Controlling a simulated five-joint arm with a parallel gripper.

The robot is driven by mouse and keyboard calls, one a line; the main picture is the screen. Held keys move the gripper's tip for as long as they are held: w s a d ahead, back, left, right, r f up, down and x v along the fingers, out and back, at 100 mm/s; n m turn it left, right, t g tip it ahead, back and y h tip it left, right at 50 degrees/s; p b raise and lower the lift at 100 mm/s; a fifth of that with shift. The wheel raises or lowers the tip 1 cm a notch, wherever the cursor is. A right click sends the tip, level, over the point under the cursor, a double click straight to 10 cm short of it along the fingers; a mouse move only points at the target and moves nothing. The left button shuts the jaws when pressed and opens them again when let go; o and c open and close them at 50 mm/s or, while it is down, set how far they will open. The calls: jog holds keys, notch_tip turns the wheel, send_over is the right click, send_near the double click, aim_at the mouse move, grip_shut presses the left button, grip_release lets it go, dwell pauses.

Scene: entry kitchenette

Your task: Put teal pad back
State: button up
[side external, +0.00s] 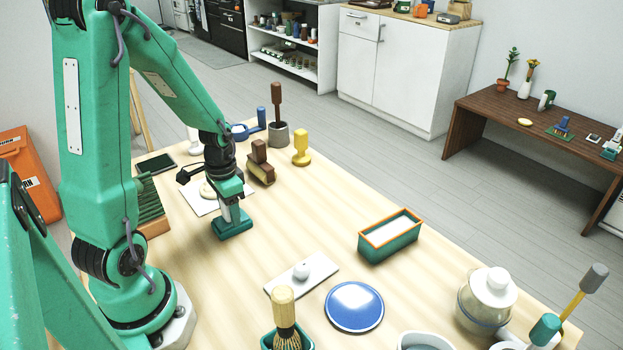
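A teal pad (233,226) rests on the light wooden table, left of the middle. It looks like a flat block with a pale grey upright part above it. My gripper (231,205) points down right over the pad, at that grey part. The fingertips are small and overlap it, so I cannot tell whether they are closed on it. A teal box with an orange rim (391,240) and a white inside stands apart to the right.
A white plate with a small round knob (318,270) and a blue disc (354,306) lie nearer the front. A brush (284,315) and a lidded jar (487,298) stand at the front edge. A brown block (262,166) and yellow knob (301,148) stand behind. The table between pad and box is clear.

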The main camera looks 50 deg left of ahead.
jog(key=shift+r, duration=3.95)
jog(key=shift+d, duration=0.1)
jog(key=s+d+r+t, duration=0.3)
jog(key=d+r+t, duration=0.2)
jog(key=d+r, duration=0.8)
jog(key=shift+s+d+r+t, duration=0.2)
jog(key=shift+d+t, duration=0.1)
jog(key=shift+d, duration=0.6)
